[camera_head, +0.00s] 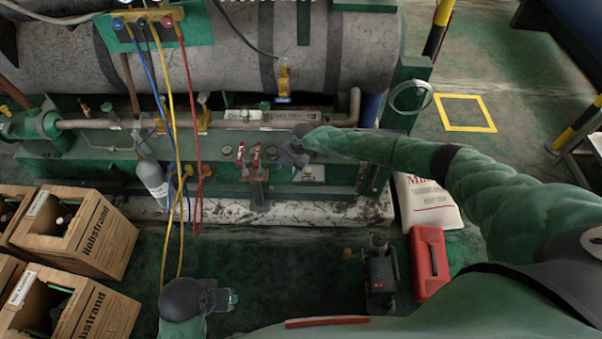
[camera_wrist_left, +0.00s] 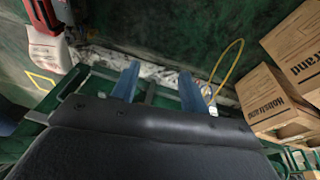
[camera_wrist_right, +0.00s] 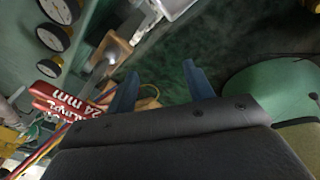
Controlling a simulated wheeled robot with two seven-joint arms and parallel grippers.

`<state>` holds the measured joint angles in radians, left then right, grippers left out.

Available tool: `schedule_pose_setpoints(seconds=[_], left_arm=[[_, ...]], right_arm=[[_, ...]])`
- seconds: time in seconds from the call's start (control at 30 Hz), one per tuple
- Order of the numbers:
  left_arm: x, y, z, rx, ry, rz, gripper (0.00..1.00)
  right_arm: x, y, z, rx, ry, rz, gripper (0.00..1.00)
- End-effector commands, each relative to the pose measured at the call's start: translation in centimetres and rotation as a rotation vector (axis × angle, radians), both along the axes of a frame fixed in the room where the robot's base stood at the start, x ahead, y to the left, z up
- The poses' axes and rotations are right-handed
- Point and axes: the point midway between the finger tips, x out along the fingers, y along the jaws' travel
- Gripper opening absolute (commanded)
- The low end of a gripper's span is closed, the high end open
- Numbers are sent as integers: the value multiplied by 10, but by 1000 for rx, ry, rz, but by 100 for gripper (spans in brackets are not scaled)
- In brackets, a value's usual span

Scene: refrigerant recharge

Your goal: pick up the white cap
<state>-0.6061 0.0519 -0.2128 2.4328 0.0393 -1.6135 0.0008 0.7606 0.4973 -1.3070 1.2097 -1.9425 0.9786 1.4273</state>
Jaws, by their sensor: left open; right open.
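I cannot make out the white cap for certain in any view. A small pale piece (camera_head: 312,173) shows on the green skid ledge just below my right gripper in the head view, too small to name. My right gripper (camera_head: 288,160) is over the skid front, beside the red-handled tools. In the right wrist view its two blue fingers (camera_wrist_right: 160,88) are apart with nothing between them. My left gripper (camera_head: 232,299) is low at the front, over the floor. In the left wrist view its fingers (camera_wrist_left: 155,85) are apart and empty.
Red-handled tools (camera_head: 256,162) stand in a rack. Yellow, blue and red hoses (camera_head: 188,90) hang left of it, near a grey cylinder (camera_head: 153,180). Cardboard boxes (camera_head: 90,235) stand left. A pump (camera_head: 380,275), red case (camera_head: 429,262) and white sack (camera_head: 425,203) stand right.

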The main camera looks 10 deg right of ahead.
Motion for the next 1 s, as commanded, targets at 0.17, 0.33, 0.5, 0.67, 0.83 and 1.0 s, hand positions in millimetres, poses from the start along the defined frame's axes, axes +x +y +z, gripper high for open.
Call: schedule_pose_setpoints(seconds=[0.17,0.33,0.5,0.67,0.83,1.0], left_arm=[[0,0,0,1,0,-1,45],[0,0,0,1,1,-1,45],[-1,2,3,5,5,0,45],[-2,4,7,11,13,2,45],[-5,11,18,24,27,10,45],[-6,17,19,34,37,20,45]], right_arm=[[30,-85,6,-237,26,-43,52],[37,-110,7,-310,37,-62,52],[36,-110,-9,-309,37,-62,52],[36,-109,-21,-307,38,-61,52],[34,-107,-43,-307,38,-61,52],[34,-107,-63,-306,38,-61,52]])
